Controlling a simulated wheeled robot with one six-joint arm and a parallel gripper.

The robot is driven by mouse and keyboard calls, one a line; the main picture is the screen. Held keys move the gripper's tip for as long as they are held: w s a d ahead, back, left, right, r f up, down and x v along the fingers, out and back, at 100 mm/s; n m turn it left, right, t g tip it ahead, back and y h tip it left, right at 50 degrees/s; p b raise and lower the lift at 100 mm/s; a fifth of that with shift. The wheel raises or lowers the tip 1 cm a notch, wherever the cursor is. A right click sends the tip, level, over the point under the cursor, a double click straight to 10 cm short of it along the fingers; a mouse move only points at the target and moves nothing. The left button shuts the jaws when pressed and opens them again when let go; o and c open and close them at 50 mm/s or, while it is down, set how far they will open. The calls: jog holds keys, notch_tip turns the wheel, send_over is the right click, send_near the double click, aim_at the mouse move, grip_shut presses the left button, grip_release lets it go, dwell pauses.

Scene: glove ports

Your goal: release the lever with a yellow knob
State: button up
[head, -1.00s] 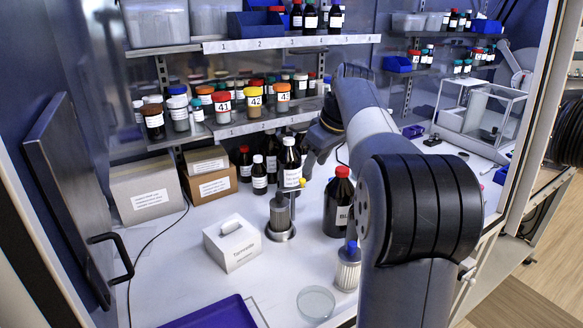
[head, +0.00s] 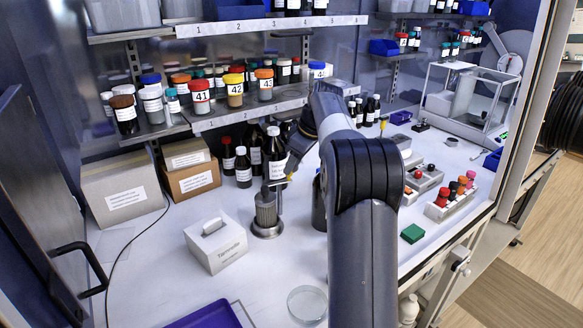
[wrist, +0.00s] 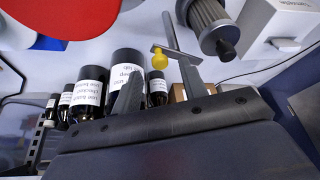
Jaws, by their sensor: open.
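The lever's yellow knob (head: 290,178) sits at the end of a short metal arm beside a grey ribbed cylinder (head: 266,208) on a round metal base. In the wrist view the yellow knob (wrist: 159,60) hangs from a flat metal bar (wrist: 178,52) joined to a rod, with the cylinder (wrist: 210,22) to the right. My gripper (wrist: 160,70) is open, and the knob appears between its two fingertips. I cannot tell whether either finger touches it. In the head view my wrist and forearm hide most of the gripper.
Dark bottles (head: 243,165) stand behind the lever, below a shelf of numbered jars. A white box (head: 216,243) stands front left of it. A large red cap (wrist: 70,15) is close in the wrist view. A glass dish (head: 307,304) lies in front.

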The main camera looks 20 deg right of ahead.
jog(key=shift+x, duration=1.2)
grip_shut()
